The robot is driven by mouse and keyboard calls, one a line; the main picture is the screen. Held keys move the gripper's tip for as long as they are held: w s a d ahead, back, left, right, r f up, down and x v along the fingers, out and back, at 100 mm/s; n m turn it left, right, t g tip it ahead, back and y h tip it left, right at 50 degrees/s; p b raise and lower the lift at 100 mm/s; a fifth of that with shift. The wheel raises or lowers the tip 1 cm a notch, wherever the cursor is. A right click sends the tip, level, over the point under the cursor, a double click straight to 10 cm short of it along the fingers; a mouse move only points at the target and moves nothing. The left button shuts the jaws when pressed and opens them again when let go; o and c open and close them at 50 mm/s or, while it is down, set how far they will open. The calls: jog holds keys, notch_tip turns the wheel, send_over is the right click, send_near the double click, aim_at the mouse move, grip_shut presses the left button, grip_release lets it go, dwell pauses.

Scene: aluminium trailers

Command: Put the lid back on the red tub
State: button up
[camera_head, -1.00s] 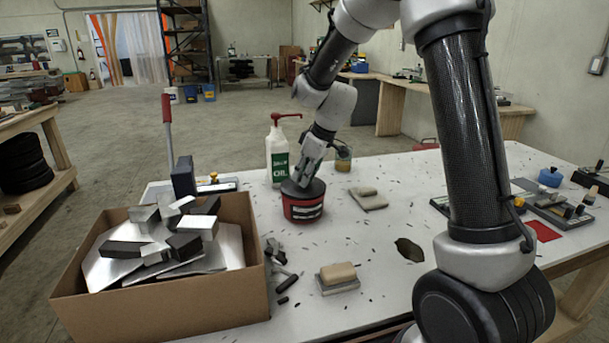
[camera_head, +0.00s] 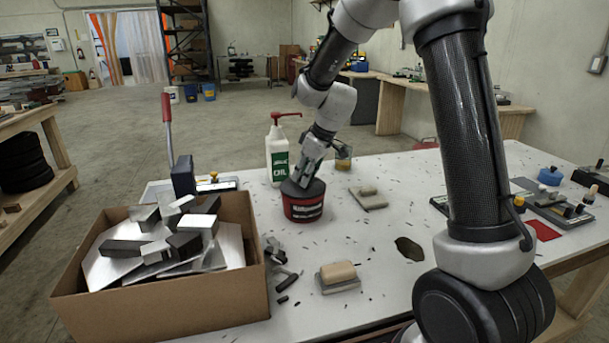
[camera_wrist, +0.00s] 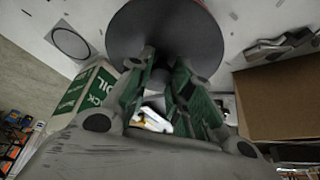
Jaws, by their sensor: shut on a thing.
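The red tub (camera_head: 303,210) stands upright on the white table, with a dark label band around it. The dark round lid (camera_head: 312,187) is at the tub's top, and in the head view I see no clear gap between them. My gripper (camera_head: 303,181) is shut on the lid from above. In the wrist view the lid (camera_wrist: 165,38) is a large dark disc at the fingertips of my gripper (camera_wrist: 168,75), and a thin red edge of the tub shows past its rim. Whether the lid is fully seated is hidden.
A white oil bottle (camera_head: 278,158) with a red pump stands just behind the tub. A cardboard box (camera_head: 160,300) of metal offcuts is at the front left. A float with a wooden handle (camera_head: 338,283) lies in front, another (camera_head: 370,203) to the right. Table between has small chips.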

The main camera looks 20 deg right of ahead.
jog(key=o, duration=1.4)
jog(key=shift+r, duration=3.5)
jog(key=shift+c, duration=0.4)
grip_shut()
jog(key=shift+f, duration=0.2)
